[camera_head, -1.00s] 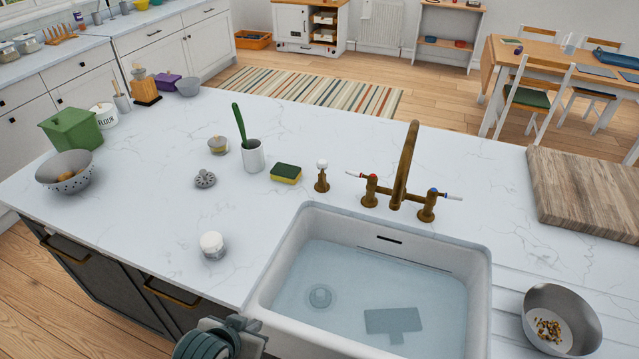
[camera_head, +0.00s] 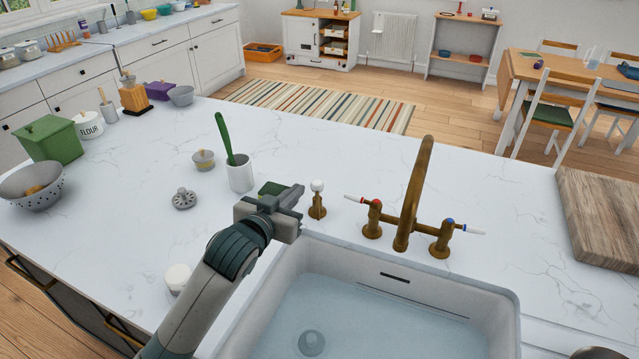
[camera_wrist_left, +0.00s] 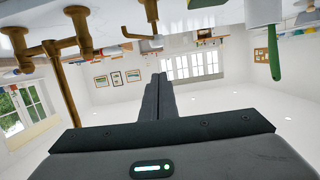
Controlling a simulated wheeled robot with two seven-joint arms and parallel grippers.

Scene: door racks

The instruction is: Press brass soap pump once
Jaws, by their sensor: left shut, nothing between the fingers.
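The brass soap pump (camera_head: 317,205) with a white knob stands upright on the counter behind the sink, left of the brass tap (camera_head: 408,205). In the upside-down left wrist view, the pump (camera_wrist_left: 149,14) appears near the top, just above the finger ends. My left gripper (camera_head: 298,190) is shut and empty, just left of the pump; a small gap shows between them in the head view. Its closed fingers (camera_wrist_left: 162,78) point forward in the wrist view. My right gripper is not in view.
A green and yellow sponge (camera_head: 270,188) lies partly hidden behind my left gripper. A white cup (camera_head: 240,175) with a green-handled brush stands left of it. The sink (camera_head: 330,262) holds water. A wooden board (camera_head: 605,215) lies right. The counter's middle left is mostly clear.

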